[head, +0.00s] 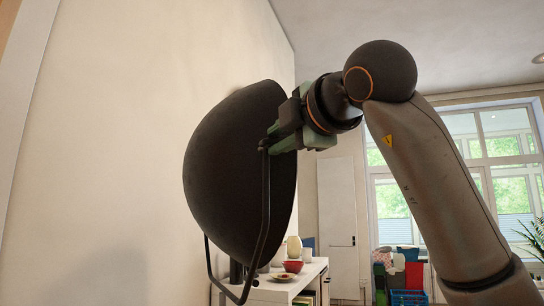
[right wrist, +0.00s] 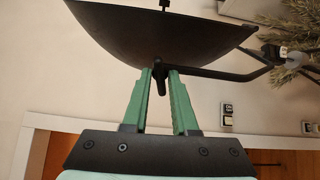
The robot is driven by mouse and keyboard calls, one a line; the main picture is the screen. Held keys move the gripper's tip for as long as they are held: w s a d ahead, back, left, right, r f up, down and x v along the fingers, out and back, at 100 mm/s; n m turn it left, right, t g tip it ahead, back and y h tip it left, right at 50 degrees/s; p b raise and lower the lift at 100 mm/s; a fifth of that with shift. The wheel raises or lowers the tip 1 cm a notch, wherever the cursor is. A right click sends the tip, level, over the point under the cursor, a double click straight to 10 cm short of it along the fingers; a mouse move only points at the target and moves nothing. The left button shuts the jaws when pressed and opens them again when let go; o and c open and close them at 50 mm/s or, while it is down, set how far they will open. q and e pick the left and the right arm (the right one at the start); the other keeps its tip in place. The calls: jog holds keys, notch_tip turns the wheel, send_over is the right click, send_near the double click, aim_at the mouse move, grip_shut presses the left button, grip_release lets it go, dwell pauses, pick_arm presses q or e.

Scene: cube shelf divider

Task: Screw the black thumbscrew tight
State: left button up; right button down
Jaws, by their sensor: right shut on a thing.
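A large dark dome-shaped lamp shade (head: 228,165) hangs in front of the wall in the head view. A thin black bracket (head: 265,205) runs around its underside and ends at the rim beside my right gripper (head: 276,137). In the right wrist view the shade (right wrist: 155,42) lies beyond the fingertips, and the bracket (right wrist: 215,74) leads off to the right. The black thumbscrew (right wrist: 160,74) sits where the bracket meets the shade. My right gripper's green fingers (right wrist: 160,88) are shut on it, one on each side. The fingers hide the thumbscrew in the head view. My left gripper is out of view.
A white shelf unit (head: 284,292) with a red bowl (head: 292,267) and pale vases (head: 294,247) stands below. The wall (head: 120,140) is close on the left. In the right wrist view a wall switch (right wrist: 227,113) and dry plant (right wrist: 300,40) show.

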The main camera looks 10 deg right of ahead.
aim_at(277, 140)
jog(key=shift+f+m, duration=0.2)
jog(key=shift+m, duration=0.6)
jog(key=c, duration=1.1)
grip_release()
jog(key=shift+r+m, duration=0.15)
jog(key=shift+m, duration=0.15)
jog(key=shift+o, duration=1.3)
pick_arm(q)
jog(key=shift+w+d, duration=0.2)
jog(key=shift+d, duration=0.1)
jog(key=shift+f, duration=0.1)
pick_arm(e)
jog(key=shift+s+d+b, duration=0.1)
jog(key=shift+s+b, duration=0.25)
jog(key=shift+b, duration=0.1)
jog(key=s+b, duration=0.1)
jog(key=s, duration=0.1)
jog(key=s+b, duration=0.1)
jog(key=s, duration=0.1)
jog(key=shift+d, duration=0.4)
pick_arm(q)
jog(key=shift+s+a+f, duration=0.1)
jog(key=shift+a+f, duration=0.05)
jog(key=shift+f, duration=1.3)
pick_arm(e)
jog(key=shift+s+d, duration=0.1)
jog(key=shift+s, duration=0.5)
